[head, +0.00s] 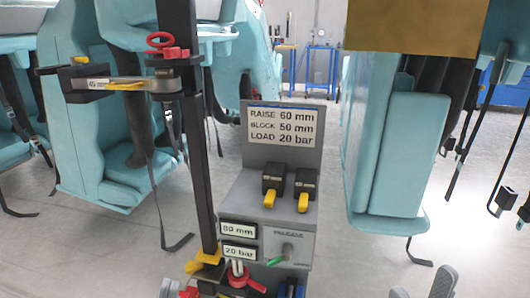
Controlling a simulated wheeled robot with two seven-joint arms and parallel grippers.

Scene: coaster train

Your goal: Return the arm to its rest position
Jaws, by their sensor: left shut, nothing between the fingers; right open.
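My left gripper (170,288) shows only as a grey tip at the bottom edge, left of the control box. It is shut, and nothing is seen in it. My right gripper (424,286) shows at the bottom edge, right of the box. Its two grey fingers are apart and empty. Both arms are mostly below the picture. The grey control box (230,200) stands between the grippers, and neither is seen touching it.
A dark post (192,130) with a side arm (150,84) rises left of the box. The box carries two yellow-tipped switches (286,198), a green-tipped lever (283,255) and a label plate (282,128). Teal seats (400,150) hang on both sides. Grey floor (350,260) is clear at right.

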